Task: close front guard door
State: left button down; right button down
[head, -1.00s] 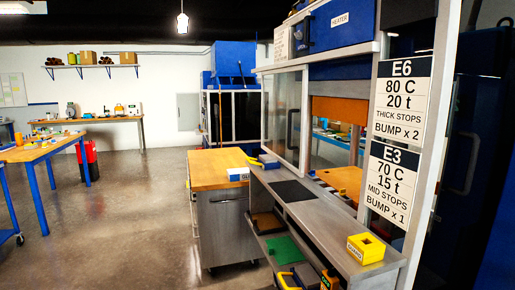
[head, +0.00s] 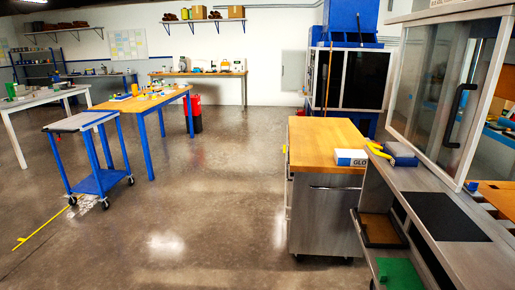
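The front guard door (head: 428,75) is a clear panel in a pale metal frame, at the right of the head view. It carries a black upright bar handle (head: 459,115) near its right side. The panel stands above the grey metal ledge (head: 440,183) of the machine. The machine's front to the right of the door is cut off by the picture edge, so how far the door stands open cannot be told now. Neither of my grippers is in view.
A wood-topped steel cabinet (head: 328,190) stands left of the ledge, with a glove box (head: 351,157) on it. A blue cart (head: 98,178) and a wooden bench (head: 140,103) stand at the left. The concrete floor (head: 190,190) between them is clear.

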aim_at(507, 12)
jog(key=u, duration=0.3)
jog(key=i, duration=2.05)
jog(key=z, duration=0.85)
jog(key=i, duration=1.7)
jog(key=z, duration=0.95)
